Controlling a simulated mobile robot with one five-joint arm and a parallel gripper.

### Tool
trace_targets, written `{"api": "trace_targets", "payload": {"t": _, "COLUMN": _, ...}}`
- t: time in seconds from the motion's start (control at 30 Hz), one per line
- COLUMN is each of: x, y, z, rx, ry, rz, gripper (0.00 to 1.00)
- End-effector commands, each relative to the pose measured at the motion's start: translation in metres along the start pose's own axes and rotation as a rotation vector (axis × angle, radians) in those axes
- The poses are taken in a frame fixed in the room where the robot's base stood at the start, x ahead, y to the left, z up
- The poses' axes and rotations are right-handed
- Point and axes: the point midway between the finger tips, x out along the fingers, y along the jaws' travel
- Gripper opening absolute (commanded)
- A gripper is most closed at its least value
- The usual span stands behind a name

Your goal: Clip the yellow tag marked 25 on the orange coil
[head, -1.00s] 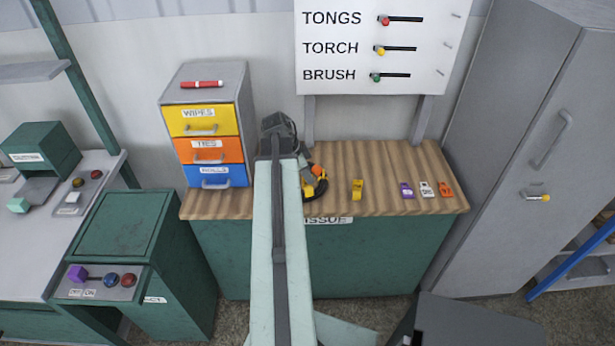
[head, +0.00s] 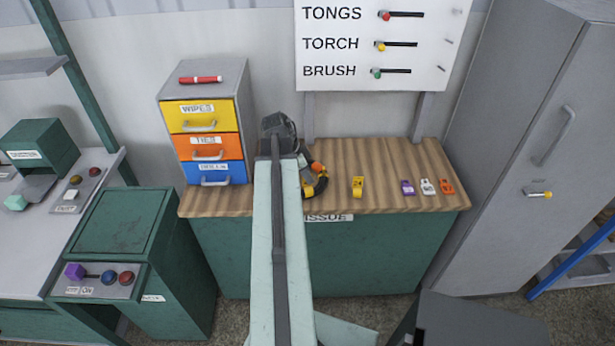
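A yellow tag (head: 358,187) stands on the wooden bench top, right of my arm; any number on it is too small to read. A dark, ring-like item with orange and yellow parts (head: 317,181) lies on the bench just right of my arm and is partly hidden by it. I cannot tell whether it is the orange coil; no other orange coil shows. My gripper (head: 279,130) is at the far end of my raised arm, over the bench's left part. Its fingers are hidden, so its opening cannot be seen.
Purple (head: 407,188), white (head: 427,186) and orange (head: 446,187) tags sit on the bench (head: 390,160) at right. A drawer unit (head: 207,130) stands at its left end. A tool board (head: 380,50) is behind, a grey cabinet (head: 510,170) at right.

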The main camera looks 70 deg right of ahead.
Motion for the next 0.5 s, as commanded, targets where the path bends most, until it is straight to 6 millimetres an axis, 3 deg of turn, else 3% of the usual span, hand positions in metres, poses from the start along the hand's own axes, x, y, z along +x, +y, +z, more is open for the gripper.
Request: {"api": "trace_targets", "payload": {"t": 0.5, "x": 0.0072, "y": 0.0000, "z": 0.0028, "rx": 0.000, "ry": 0.000, "rz": 0.000, "gripper": 0.00}}
